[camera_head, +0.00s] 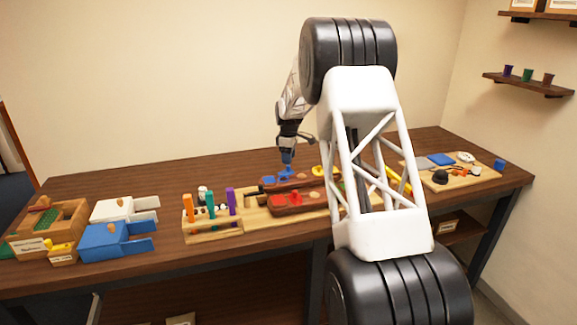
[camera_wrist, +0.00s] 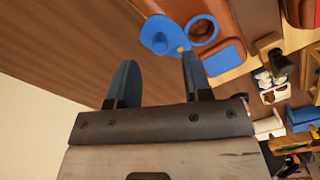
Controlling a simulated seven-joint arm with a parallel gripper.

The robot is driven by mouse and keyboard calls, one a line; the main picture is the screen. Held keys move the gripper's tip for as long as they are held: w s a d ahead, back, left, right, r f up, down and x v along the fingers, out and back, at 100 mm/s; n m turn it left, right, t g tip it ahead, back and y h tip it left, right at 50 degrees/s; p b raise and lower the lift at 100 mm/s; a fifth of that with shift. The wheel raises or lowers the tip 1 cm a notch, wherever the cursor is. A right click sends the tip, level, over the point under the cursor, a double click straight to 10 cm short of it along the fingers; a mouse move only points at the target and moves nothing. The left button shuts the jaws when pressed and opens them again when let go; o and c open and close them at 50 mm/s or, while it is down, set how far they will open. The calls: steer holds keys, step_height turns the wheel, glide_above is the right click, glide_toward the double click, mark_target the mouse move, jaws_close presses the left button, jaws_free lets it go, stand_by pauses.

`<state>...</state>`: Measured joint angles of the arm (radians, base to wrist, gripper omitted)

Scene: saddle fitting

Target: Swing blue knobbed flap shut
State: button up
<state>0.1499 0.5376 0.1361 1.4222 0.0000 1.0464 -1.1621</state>
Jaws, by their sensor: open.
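The blue knobbed flap (camera_wrist: 158,36) is a round blue disc with a raised knob, at the top of the wrist view. It lies beside a blue-rimmed round opening (camera_wrist: 202,29) in a brown leather-like piece, so the opening is uncovered. A small yellow spot sits between disc and rim. My gripper (camera_wrist: 159,58) is open and empty, its two fingers pointing toward the flap with a gap between them and the knob. In the head view my gripper (camera_head: 287,163) hangs over the far side of the board; the flap is hard to make out there.
A blue square patch (camera_wrist: 222,63) lies near the opening. A second brown piece (camera_head: 298,203) with red patches lies nearer the front. A rack of colored pegs (camera_head: 210,228) stands left of it, with blue (camera_head: 103,242) and white boxes further left. The table behind is clear.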

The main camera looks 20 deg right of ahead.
steer(key=shift+f, duration=1.95)
jaws_close()
